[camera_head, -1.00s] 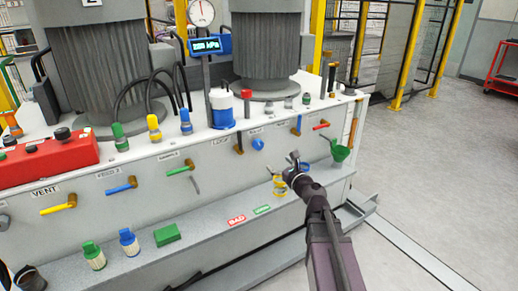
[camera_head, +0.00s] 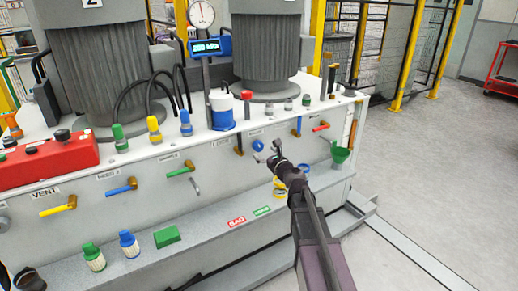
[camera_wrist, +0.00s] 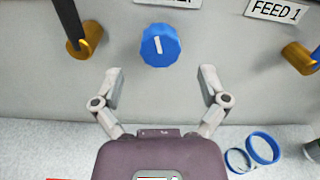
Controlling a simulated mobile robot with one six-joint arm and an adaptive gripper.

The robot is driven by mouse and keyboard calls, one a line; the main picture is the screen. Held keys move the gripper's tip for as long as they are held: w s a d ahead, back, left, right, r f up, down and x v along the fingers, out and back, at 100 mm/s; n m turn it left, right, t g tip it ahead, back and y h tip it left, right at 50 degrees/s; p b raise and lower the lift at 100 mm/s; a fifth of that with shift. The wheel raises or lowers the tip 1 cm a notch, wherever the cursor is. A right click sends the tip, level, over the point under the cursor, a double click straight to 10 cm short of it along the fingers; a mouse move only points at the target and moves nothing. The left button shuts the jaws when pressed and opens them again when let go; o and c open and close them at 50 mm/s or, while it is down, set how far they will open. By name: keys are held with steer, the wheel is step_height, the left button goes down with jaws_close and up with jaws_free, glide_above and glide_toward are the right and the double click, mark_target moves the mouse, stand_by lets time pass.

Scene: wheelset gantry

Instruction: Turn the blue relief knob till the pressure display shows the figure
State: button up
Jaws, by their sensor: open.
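The blue relief knob (camera_head: 258,145) sits on the front panel of the machine, under a small label. In the wrist view the knob (camera_wrist: 160,45) is a ridged blue disc with a white mark, just beyond and between my fingertips. My gripper (camera_head: 268,153) is open and empty, close in front of the panel to the lower right of the knob. In the wrist view my gripper (camera_wrist: 161,82) has its fingers spread, apart from the knob. The pressure display (camera_head: 206,46) is a blue box on a post, lit in cyan; its figure is too small to read surely.
A lever with a brass hub (camera_wrist: 82,46) is left of the knob, and another brass fitting (camera_wrist: 300,57) is right. Blue rings (camera_wrist: 262,147) lie on the ledge below.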

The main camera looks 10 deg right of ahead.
mark_target(260, 148)
steer(key=shift+x, duration=2.2)
steer(key=c, duration=1.1)
